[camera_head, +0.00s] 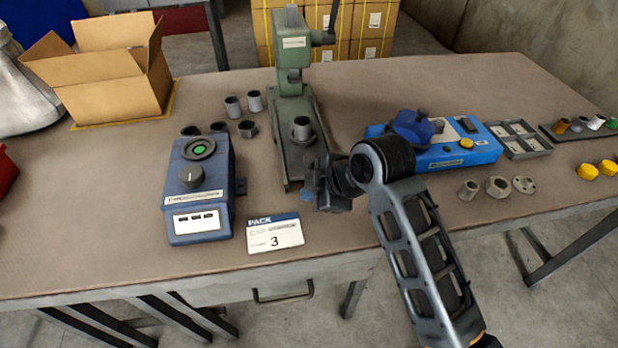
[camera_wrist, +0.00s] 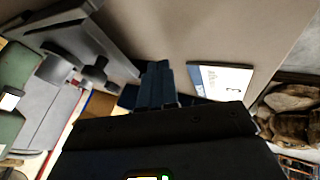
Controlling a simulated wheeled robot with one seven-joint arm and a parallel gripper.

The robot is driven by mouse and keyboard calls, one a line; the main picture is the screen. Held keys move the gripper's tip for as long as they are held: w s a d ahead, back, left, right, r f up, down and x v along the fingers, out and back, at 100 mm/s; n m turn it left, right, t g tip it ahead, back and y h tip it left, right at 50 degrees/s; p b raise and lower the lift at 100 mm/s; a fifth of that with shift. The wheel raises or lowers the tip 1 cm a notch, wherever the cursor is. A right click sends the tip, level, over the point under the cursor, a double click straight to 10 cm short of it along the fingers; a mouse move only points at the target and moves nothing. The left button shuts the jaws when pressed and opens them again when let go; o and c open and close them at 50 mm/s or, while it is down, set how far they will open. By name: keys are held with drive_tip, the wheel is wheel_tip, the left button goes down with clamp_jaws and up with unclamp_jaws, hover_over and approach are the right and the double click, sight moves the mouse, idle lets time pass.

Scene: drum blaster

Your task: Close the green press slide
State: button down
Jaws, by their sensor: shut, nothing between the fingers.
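The green press (camera_head: 291,60) stands at the back middle of the table, with its lever at the upper right. Its slide (camera_head: 291,165) extends from the press column toward the table's front edge. A grey bushing (camera_head: 301,129) stands upright on the slide, in front of the ram. My gripper (camera_head: 308,196) is shut and empty, close to the slide's front end; whether they touch I cannot tell. In the wrist view, my shut fingers (camera_wrist: 157,82) point up the picture, with part of the press (camera_wrist: 12,118) at the left.
A blue-grey device (camera_head: 198,195) stands left of the slide. A white card (camera_head: 273,233) lies in front, also in the wrist view (camera_wrist: 222,79). A bright blue unit (camera_head: 455,150), grey tray (camera_head: 520,139) and loose parts lie right. An open cardboard box (camera_head: 110,85) sits back left.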

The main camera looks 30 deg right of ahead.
sight(299, 140)
drive_tip(key=shift+w+d+r, duration=0.1)
drive_tip(key=shift+w+d, duration=0.2)
drive_tip(key=shift+w, duration=0.5)
drive_tip(key=shift+w+d+r, duration=0.1)
drive_tip(key=shift+w+d, duration=0.2)
drive_tip(key=shift+w, duration=0.5)
drive_tip(key=w+d, duration=0.1)
drive_tip(key=w, duration=0.2)
drive_tip(key=w+d+b, duration=0.1)
drive_tip(key=w, duration=0.3)
drive_tip(key=w+d+b, duration=0.1)
drive_tip(key=w, duration=0.3)
drive_tip(key=shift+w+d+f, duration=0.1)
drive_tip(key=shift+d, duration=0.2)
drive_tip(key=shift+w+d, duration=0.15)
drive_tip(key=shift+w, duration=0.2)
drive_tip(key=shift+w+r, duration=0.2)
drive_tip(key=shift+d, duration=0.1)
